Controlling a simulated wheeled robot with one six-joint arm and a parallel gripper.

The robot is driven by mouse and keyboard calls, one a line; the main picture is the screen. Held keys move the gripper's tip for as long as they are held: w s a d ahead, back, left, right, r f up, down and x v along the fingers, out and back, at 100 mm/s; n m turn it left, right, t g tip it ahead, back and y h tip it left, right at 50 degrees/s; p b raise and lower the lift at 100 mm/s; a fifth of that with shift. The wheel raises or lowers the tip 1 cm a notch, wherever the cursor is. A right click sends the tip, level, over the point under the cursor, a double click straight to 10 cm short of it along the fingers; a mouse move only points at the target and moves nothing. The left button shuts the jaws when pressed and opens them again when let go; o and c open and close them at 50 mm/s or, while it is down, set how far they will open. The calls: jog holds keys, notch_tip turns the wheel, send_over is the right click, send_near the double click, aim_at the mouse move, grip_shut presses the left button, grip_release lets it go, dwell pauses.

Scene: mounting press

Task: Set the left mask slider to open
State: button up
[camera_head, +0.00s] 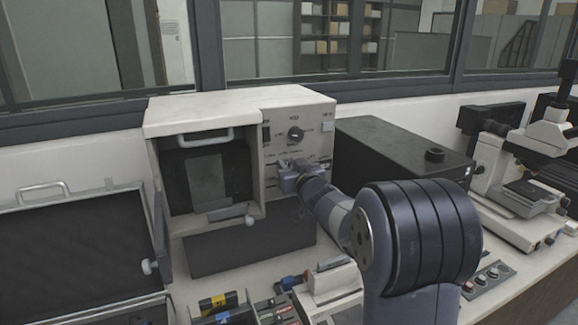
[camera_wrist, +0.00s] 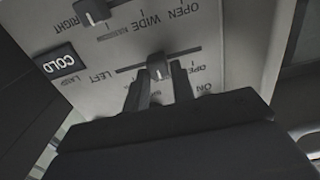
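The left mask slider (camera_wrist: 158,66) is a small grey knob on a slot in the light panel, near the LEFT label in the wrist view. It sits around the middle of the slot, with OPEN lettering toward the picture's right. The labels appear upside down there. My gripper (camera_wrist: 160,70) has its two dark fingertips apart, one on each side of this knob; I cannot tell if they touch it. In the head view my gripper (camera_head: 288,176) is at the front panel of the beige press (camera_head: 240,108), and my wrist hides the slider.
Another slider knob (camera_wrist: 92,12), near the RIGHT label, is at the wrist view's top left. Small tools lie in front.

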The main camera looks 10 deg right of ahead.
aim_at(269, 162)
grip_shut()
jog(key=a+b, duration=0.3)
jog(key=shift+s+a+f, duration=0.15)
jog(key=shift+s+a, duration=0.1)
jog(key=shift+s, duration=0.1)
jog(key=shift+a, duration=0.4)
jog(key=shift+o, duration=1.7)
grip_release()
jog(key=shift+s+a, duration=0.1)
jog(key=shift+a, duration=0.05)
jog(key=shift+o, duration=0.5)
